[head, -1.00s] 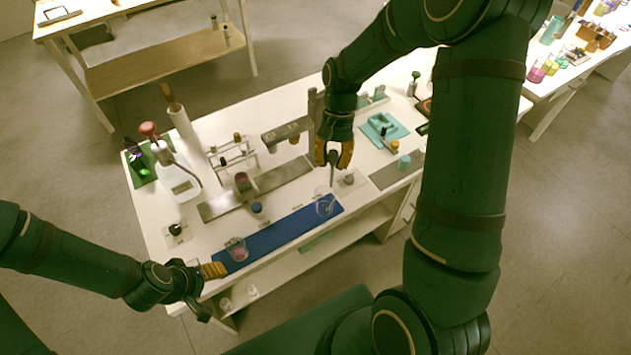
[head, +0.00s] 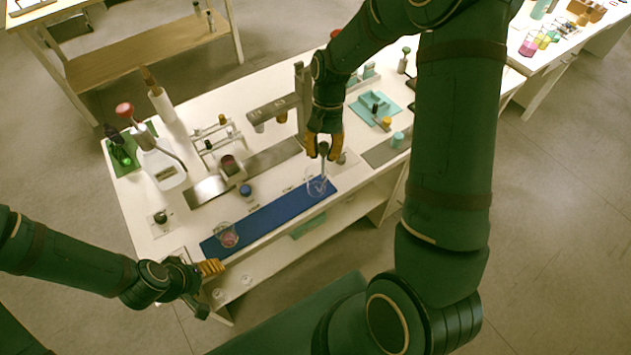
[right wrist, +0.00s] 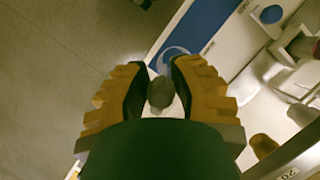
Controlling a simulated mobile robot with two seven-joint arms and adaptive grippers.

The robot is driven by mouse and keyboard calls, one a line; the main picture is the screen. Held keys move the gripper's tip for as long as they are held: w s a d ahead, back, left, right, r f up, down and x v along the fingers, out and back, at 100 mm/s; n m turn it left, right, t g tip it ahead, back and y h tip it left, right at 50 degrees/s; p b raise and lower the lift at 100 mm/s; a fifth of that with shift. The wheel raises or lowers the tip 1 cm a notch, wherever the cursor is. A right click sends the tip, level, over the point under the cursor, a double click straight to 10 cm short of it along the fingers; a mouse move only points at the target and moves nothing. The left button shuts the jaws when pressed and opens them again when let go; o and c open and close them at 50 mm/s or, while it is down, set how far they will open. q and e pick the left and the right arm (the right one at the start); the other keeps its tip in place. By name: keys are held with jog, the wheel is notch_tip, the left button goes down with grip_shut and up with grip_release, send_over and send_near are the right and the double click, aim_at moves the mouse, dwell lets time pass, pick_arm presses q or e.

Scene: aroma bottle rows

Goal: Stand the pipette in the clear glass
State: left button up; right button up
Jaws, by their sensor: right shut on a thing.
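My right gripper (head: 323,152) is shut on the pipette (head: 323,164), around its dark grey bulb, and holds it roughly upright. The bulb (right wrist: 160,92) also shows between the fingers in the right wrist view. The clear glass (head: 316,186) stands on the right end of the blue mat (head: 268,217). The pipette's lower end overlaps the glass's rim in the head view; I cannot tell whether it is inside. In the right wrist view the glass (right wrist: 174,54) shows just beyond the bulb. My left gripper (head: 212,267) is beside the mat's left end; its opening is unclear.
A glass with pink contents (head: 229,238) stands on the mat's left end. A blue-capped jar (head: 245,190) is behind the mat. A metal arm (head: 275,108) stands close left of my right gripper. A teal tray (head: 374,108) lies to the right.

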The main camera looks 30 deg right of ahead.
jog(key=o, duration=0.7)
jog(key=v, duration=1.2)
